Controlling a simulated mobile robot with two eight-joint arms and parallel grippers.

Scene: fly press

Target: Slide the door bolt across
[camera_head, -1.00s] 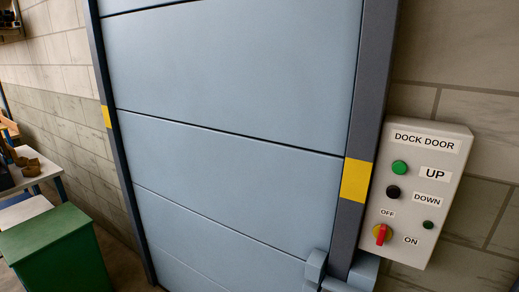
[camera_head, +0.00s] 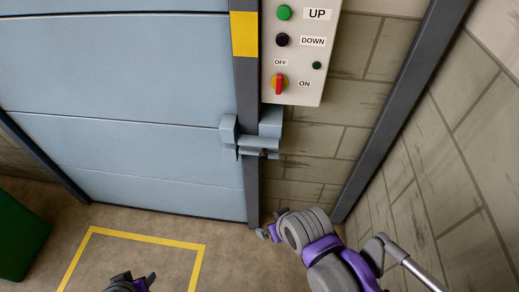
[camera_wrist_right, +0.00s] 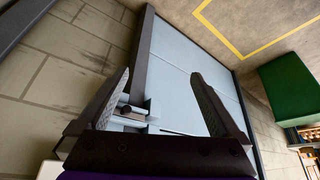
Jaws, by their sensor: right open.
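The door bolt (camera_head: 258,147) is a light blue-grey bar in brackets at the right edge of the dock door (camera_head: 130,80), across the dark door post. It also shows in the right wrist view (camera_wrist_right: 132,117), low between the two fingers. My right gripper (camera_head: 268,232) is in front of and below the bolt in the head view, apart from it. In the wrist view the right gripper (camera_wrist_right: 160,78) is open, with nothing held. Part of my left gripper (camera_head: 147,281) shows at the bottom edge of the head view; its jaws are unclear.
A control box (camera_head: 300,60) with buttons and a red switch hangs on the block wall just above the bolt. A side wall (camera_head: 440,160) closes in on the right. A green cabinet (camera_head: 20,235) stands at left. Yellow lines (camera_head: 150,238) mark clear floor.

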